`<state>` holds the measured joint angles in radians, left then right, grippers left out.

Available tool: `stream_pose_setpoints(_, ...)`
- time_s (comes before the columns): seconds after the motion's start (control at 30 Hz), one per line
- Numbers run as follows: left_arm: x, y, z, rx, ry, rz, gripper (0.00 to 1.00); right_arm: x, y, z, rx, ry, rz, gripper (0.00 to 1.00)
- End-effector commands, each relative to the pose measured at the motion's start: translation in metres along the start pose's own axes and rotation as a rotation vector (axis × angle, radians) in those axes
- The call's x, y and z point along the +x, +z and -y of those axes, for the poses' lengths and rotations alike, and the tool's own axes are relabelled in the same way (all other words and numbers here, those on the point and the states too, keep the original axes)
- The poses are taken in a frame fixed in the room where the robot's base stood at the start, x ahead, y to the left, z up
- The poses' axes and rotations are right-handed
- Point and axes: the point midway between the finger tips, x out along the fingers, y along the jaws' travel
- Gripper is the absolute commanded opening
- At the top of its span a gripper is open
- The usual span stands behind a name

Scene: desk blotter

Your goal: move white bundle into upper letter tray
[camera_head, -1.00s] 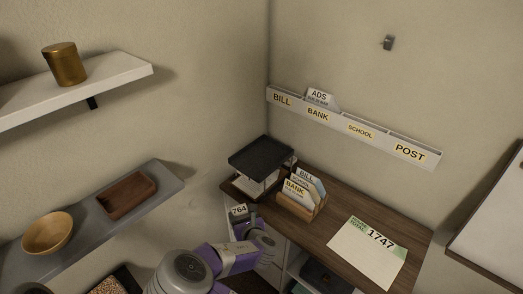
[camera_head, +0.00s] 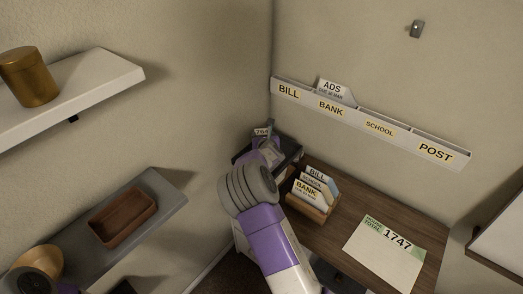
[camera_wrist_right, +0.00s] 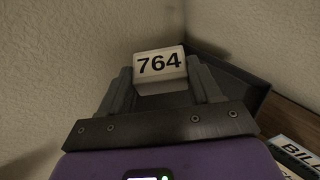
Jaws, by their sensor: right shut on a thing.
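The white bundle, marked 764 (camera_head: 262,131), is in my right gripper (camera_head: 264,139), high in the back corner. In the right wrist view the bundle (camera_wrist_right: 160,69) sits between the two fingers of the right gripper (camera_wrist_right: 164,82), label facing the camera. The dark upper letter tray (camera_head: 291,157) is at the desk's back left, partly hidden by my right arm. The tray also shows behind the right finger in the wrist view (camera_wrist_right: 232,88). The bundle appears over or near the tray; its exact height above it is unclear. My left gripper is not visible.
A wooden sorter (camera_head: 306,205) with BILL, SCHOOL and BANK cards stands just right of the tray. A sheet marked 1747 (camera_head: 384,252) lies on the desk (camera_head: 345,207). A labelled wall rack (camera_head: 365,122) hangs behind. Shelves at left hold a brown box (camera_head: 123,217) and a gold canister (camera_head: 29,77).

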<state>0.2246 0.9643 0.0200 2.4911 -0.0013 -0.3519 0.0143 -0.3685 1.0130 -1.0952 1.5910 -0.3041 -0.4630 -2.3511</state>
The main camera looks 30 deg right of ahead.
Motion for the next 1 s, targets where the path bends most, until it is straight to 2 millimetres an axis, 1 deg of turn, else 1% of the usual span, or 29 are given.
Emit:
stream_pose_setpoints(0.03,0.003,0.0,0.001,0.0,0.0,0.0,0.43,0.005,-0.013,0.0,-0.002,-0.001,-0.004,0.41)
stream_pose_setpoints(0.13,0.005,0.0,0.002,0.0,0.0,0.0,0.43,0.012,-0.031,0.0,-0.002,0.0,-0.004,0.41)
stream_pose_setpoints(0.2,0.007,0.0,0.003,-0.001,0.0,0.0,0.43,0.016,-0.039,0.0,-0.002,0.001,-0.002,0.41)
stream_pose_setpoints(0.37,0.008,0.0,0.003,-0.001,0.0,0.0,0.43,0.02,-0.049,-0.001,-0.001,0.001,-0.001,0.41)
stream_pose_setpoints(0.6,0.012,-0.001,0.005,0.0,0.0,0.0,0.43,0.032,-0.078,-0.001,0.0,0.001,-0.001,0.41)
stream_pose_setpoints(0.87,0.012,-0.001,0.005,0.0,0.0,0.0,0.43,0.032,-0.079,-0.001,-0.001,0.002,0.001,0.41)
stream_pose_setpoints(1.0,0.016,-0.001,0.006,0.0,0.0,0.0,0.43,0.034,-0.083,-0.001,0.0,0.002,0.001,0.41)
